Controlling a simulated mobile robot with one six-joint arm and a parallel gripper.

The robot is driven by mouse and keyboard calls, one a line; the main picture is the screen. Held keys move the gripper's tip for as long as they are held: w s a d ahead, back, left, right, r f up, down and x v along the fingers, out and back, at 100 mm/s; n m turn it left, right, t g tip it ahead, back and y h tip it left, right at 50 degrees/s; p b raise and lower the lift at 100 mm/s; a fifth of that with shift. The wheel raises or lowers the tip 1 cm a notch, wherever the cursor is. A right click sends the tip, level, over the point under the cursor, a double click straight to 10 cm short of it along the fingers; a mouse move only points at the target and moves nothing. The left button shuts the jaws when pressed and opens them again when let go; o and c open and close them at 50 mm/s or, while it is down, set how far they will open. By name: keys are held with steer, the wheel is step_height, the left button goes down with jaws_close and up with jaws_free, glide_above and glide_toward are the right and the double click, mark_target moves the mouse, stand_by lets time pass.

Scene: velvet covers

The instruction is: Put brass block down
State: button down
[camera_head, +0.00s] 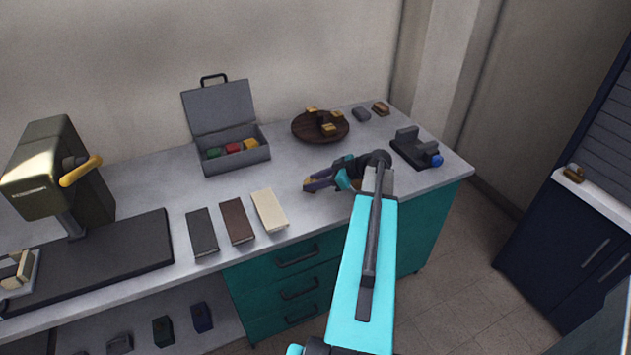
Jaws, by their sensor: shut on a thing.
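My gripper (310,186) reaches left over the worktop, to the right of the cream book. It is shut on a small tan-gold piece, which looks like the brass block (308,183). The fingers hide most of it, and I cannot tell whether it touches the worktop. The grey worktop (310,225) lies beneath.
A round wooden tray (300,134) with several brass-coloured pieces stands behind my gripper. An open grey box (235,165) with coloured blocks and three books, dark (202,232), brown (237,220) and cream (269,210), lie left. A dark vise-like fixture (415,150) stands right.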

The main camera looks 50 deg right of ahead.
steer(key=c, duration=1.2)
jaws_free()
steer(key=shift+f, duration=0.1)
steer(key=shift+b+v, duration=1.75)
steer(key=shift+v, duration=4.35)
steer(key=shift+w+a, duration=0.1)
